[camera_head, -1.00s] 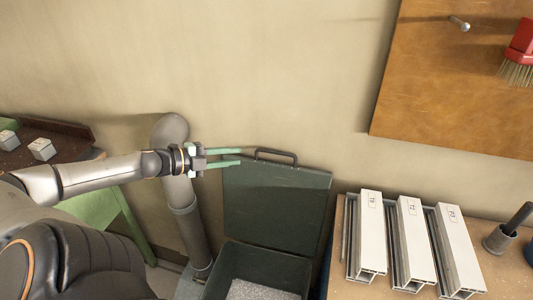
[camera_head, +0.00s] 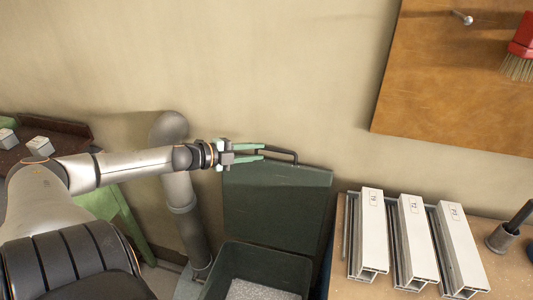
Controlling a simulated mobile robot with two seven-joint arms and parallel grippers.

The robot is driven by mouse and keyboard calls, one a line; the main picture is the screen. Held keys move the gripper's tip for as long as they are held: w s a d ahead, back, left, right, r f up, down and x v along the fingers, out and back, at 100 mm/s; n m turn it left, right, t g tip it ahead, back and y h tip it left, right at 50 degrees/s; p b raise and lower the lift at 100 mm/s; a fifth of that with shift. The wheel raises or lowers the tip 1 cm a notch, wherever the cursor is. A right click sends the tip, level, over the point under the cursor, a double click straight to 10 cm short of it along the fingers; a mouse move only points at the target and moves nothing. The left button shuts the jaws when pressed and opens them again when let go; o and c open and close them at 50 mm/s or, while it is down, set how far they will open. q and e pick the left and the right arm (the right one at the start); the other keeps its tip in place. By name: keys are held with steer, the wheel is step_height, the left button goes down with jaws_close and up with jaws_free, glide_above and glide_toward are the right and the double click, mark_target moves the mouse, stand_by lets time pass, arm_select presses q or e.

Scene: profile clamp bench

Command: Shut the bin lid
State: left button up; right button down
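The dark green bin (camera_head: 290,261) stands open in the lower middle, with pale grains inside. Its lid (camera_head: 275,208) is raised and leans back near the wall. A dark handle (camera_head: 296,156) sticks up from the lid's top edge. My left gripper (camera_head: 264,152) reaches in from the left, and its green fingers are apart at the left part of the handle. I cannot tell whether the fingers touch the handle. My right gripper is not in view.
A bench (camera_head: 341,285) with several pale metal profiles (camera_head: 411,228) stands right of the bin. A grey pipe (camera_head: 184,205) rises left of the bin, behind my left arm. A wooden board (camera_head: 450,85) hangs on the wall at upper right.

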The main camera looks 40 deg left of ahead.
mark_target(272, 150)
arm_select(q)
steer(key=shift+b+x, duration=0.65)
steer(key=shift+x, duration=1.4)
steer(key=shift+f, duration=0.1)
jaws_close()
